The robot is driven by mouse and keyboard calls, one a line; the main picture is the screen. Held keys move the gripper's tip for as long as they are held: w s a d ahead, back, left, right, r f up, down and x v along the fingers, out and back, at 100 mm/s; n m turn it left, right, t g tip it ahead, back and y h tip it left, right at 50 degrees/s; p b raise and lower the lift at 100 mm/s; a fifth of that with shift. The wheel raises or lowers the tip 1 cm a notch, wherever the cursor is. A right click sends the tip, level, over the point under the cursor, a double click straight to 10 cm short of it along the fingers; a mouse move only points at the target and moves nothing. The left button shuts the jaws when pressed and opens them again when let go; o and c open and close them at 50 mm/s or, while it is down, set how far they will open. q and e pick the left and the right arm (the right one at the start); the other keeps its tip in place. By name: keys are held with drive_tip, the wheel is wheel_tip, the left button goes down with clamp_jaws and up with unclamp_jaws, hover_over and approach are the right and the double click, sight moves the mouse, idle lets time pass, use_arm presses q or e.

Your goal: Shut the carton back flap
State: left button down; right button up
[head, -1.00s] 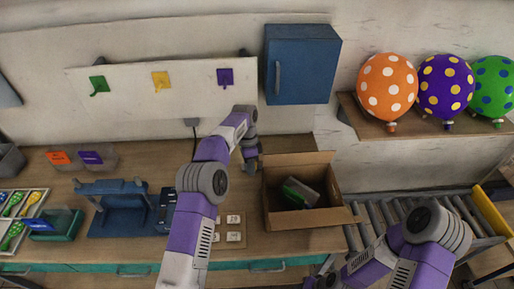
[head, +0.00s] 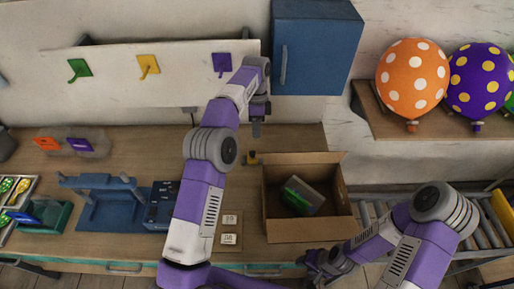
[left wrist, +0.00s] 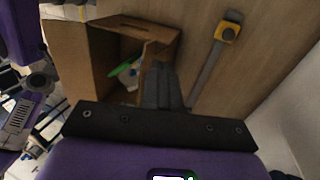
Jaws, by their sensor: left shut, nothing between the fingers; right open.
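The open brown carton (head: 283,231) stands on the bench, with a green and grey package (head: 302,195) inside. Its back flap (head: 300,158) stands up along the far edge. The carton also shows in the left wrist view (left wrist: 88,68). My left gripper (head: 257,130) is shut and empty, behind and left of the carton's back left corner in the head view. Its closed fingers (left wrist: 162,88) show beside the carton in the left wrist view; I cannot tell whether they touch it. My right gripper (head: 318,268) is open, low in front of the carton, partly hidden.
A yellow and black piece (head: 251,158) sits near the carton's back left corner. A blue cabinet (head: 315,48) hangs behind. A roller conveyor (head: 377,215) lies to the right.

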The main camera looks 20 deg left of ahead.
use_arm(q)
drive_tip(key=x, duration=0.6)
drive_tip(key=shift+f+b, duration=0.25)
drive_tip(key=shift+b, duration=0.15)
drive_tip(key=shift+s, duration=0.1)
